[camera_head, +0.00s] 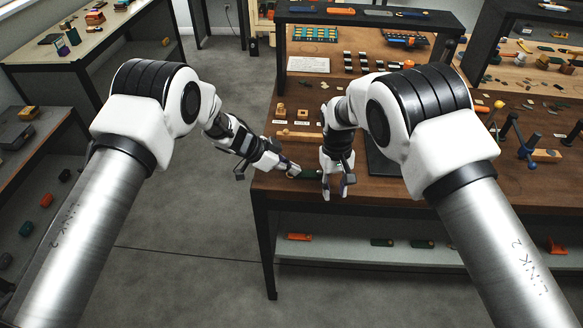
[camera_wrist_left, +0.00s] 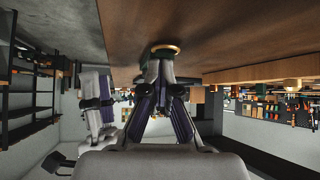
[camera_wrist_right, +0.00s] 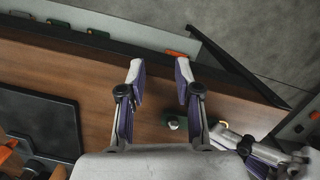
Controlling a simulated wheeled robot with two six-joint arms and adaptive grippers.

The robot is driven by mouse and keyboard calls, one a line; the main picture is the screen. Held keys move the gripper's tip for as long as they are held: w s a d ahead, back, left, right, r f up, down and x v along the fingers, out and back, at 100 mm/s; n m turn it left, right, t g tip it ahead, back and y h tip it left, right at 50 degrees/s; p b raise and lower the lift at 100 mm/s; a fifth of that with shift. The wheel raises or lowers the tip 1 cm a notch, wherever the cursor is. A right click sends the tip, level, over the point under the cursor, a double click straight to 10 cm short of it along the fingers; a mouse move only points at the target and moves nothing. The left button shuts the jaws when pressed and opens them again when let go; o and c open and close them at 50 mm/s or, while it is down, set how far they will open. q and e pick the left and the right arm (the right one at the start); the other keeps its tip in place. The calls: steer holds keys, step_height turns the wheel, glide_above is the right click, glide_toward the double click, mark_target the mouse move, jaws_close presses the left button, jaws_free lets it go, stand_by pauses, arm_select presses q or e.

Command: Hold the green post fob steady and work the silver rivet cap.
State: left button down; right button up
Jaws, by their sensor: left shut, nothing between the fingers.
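The green post fob (camera_head: 312,174) lies at the front edge of the wooden bench. In the right wrist view the fob (camera_wrist_right: 182,119) shows behind my right fingers, with a small pale round piece (camera_wrist_right: 173,125) on it, probably the silver rivet cap. My left gripper (camera_head: 291,170) is shut and empty, with its tips at the fob's left end. In the left wrist view its closed tips (camera_wrist_left: 164,55) are at a tan-rimmed round piece (camera_wrist_left: 166,47), whose identity I cannot tell. My right gripper (camera_head: 340,191) is open and empty, pointing down at the bench's front edge; its spread fingers (camera_wrist_right: 160,76) show in its wrist view.
A dark flat plate (camera_head: 384,172) lies right of my right gripper. Small wooden blocks (camera_head: 280,111) and a wooden bar (camera_head: 298,135) lie farther back. A blue-handled tool (camera_head: 528,145) stands at the right. A lower shelf (camera_head: 340,249) runs under the bench.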

mark_target(320, 171)
arm_select(q)
steer(key=shift+s+f, duration=0.2)
steer(key=shift+f, duration=0.2)
arm_select(e)
steer(key=w+a+r+n+t, duration=0.15)
steer(key=w+a+r, duration=0.25)
steer(key=w+r, duration=0.4)
steer(key=shift+m+t+y, duration=0.25)
steer(key=shift+y, duration=0.15)
steer(key=f, duration=0.7)
steer(key=shift+s+f, duration=0.4)
jaws_close()
steer(key=shift+r, duration=0.3)
